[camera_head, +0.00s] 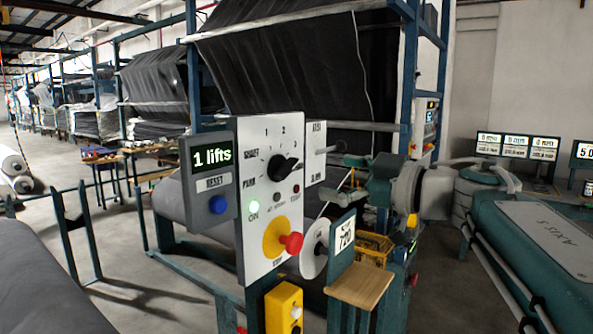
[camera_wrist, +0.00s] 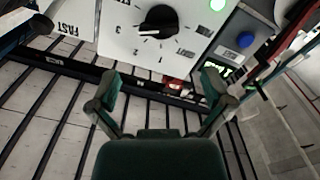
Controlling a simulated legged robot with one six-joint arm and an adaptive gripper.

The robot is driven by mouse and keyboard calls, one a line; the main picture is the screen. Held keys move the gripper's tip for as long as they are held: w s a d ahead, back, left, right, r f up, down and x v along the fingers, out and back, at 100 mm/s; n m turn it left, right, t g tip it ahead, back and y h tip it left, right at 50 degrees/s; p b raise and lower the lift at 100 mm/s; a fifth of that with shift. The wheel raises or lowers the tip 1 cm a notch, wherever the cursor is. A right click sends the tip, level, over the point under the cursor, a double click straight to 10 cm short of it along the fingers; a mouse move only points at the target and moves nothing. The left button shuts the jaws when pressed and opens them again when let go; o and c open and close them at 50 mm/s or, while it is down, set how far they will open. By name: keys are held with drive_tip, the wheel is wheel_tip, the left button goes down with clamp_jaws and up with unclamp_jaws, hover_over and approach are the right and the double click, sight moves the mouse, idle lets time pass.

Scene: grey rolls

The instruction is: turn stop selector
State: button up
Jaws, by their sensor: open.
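The stop selector is a round black knob (camera_head: 285,168) with a pale pointer mark, on a white upright panel (camera_head: 262,133). Numbers including 1, 2 and 3 ring it. Its pointer looks turned to the right side. In the wrist view the knob (camera_wrist: 158,22) is at the top centre, upside down, with its pale mark towards the left. My gripper (camera_wrist: 160,82) is open and empty there, with its two teal fingers spread below the knob and apart from it.
A display reading "1 lifts" (camera_head: 212,156) and a blue RESET button (camera_head: 217,204) are left of the panel. A red button on yellow (camera_head: 290,243) juts out below the knob. A green lamp (camera_head: 254,208) glows. A wooden shelf (camera_head: 359,287) stands below my arm.

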sight(292, 168)
drive_tip(key=x, duration=0.9)
drive_tip(key=shift+w+a, duration=0.2)
drive_tip(key=shift+w, duration=0.1)
drive_tip(key=shift+d, duration=0.1)
drive_tip(key=c, duration=1)
